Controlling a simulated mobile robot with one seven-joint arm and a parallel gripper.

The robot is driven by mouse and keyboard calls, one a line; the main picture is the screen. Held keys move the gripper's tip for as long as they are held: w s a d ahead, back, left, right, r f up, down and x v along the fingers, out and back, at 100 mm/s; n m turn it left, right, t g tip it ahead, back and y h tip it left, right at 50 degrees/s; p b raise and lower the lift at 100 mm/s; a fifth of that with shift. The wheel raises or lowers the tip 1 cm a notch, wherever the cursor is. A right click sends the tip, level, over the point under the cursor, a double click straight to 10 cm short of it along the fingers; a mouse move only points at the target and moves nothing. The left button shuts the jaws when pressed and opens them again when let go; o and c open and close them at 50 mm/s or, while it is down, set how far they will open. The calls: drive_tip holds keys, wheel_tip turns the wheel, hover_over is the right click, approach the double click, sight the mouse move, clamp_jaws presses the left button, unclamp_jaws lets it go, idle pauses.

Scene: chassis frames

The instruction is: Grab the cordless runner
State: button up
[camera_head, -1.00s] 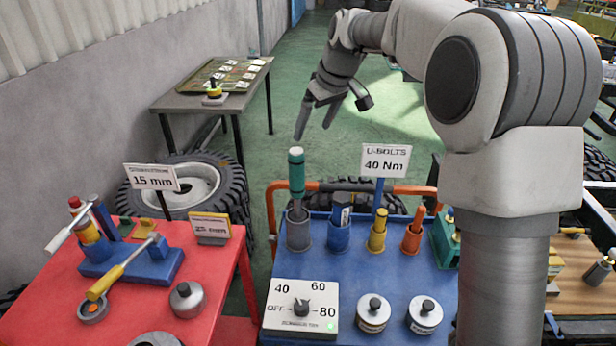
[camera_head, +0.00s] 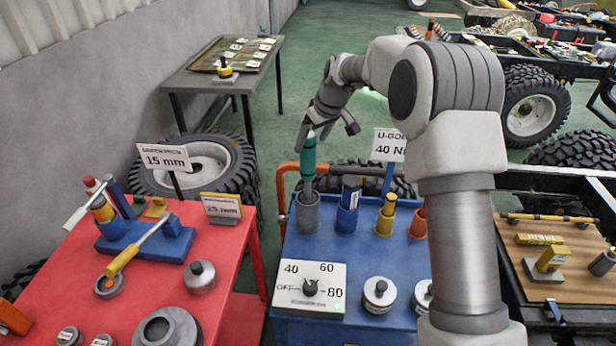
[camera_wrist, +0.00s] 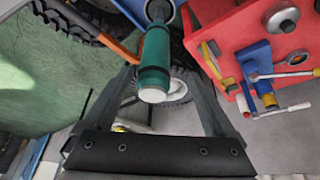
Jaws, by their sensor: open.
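The cordless runner, which I take to be the teal-green tool with a pale end cap (camera_head: 308,160), stands upright in a grey cup (camera_head: 307,213) on the blue bench. It also shows in the wrist view (camera_wrist: 154,62), with its capped end toward my camera. My gripper (camera_head: 311,132) is open at the tool's upper end. In the wrist view its two fingers (camera_wrist: 160,80) lie one on each side of the tool, with visible gaps. I see no grip on it. Exact fingertip depth is hard to tell.
Beside the grey cup stand a blue cup (camera_head: 347,217), a yellow cup (camera_head: 384,222) and an orange one. A "40 Nm" sign (camera_head: 388,146) rises behind them. An orange rail (camera_head: 283,180) edges the bench. A red table (camera_head: 215,262) is at left.

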sight(308, 147)
drive_tip(key=shift+w+p+x, duration=0.25)
drive_tip(key=shift+p+x, duration=0.15)
drive_tip(key=shift+x, duration=0.9)
drive_tip(key=shift+w+p+x, duration=0.25)
drive_tip(key=shift+p+x, duration=0.1)
drive_tip(key=shift+x, duration=0.95)
drive_tip(key=shift+r, duration=0.15)
clamp_jaws()
drive_tip(key=shift+r, duration=0.15)
